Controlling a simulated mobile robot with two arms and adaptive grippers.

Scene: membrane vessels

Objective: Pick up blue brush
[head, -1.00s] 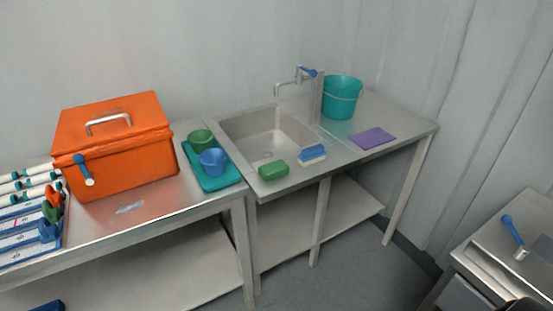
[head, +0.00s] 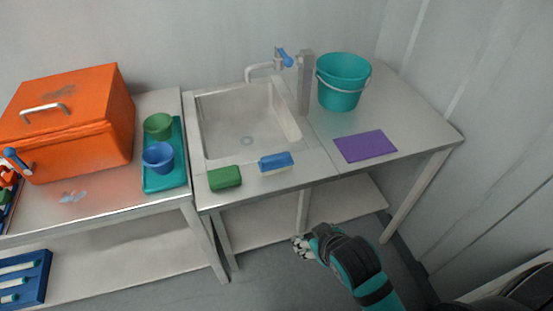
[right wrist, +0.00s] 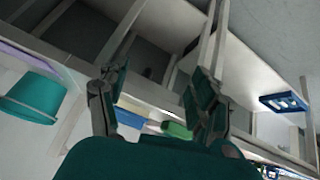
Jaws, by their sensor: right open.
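The blue brush (head: 276,162), a blue block with pale bristles below, lies on the front rim of the sink counter, right of a green block (head: 224,177). In the right wrist view the brush (right wrist: 130,118) shows partly behind my left-hand finger, with the green block (right wrist: 176,130) beside it. My right gripper (head: 303,246) is in front of the counter, nearer to me than the brush and apart from it. In the right wrist view its two fingers (right wrist: 156,88) are spread, with nothing held. My left gripper is not in view.
The sink basin (head: 245,120) and tap (head: 270,66) are behind the brush. A teal bucket (head: 342,82) and purple cloth (head: 365,146) are to the right. A teal tray (head: 164,181) with two cups and an orange box (head: 68,125) are left. The counter's front edge lies before my gripper.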

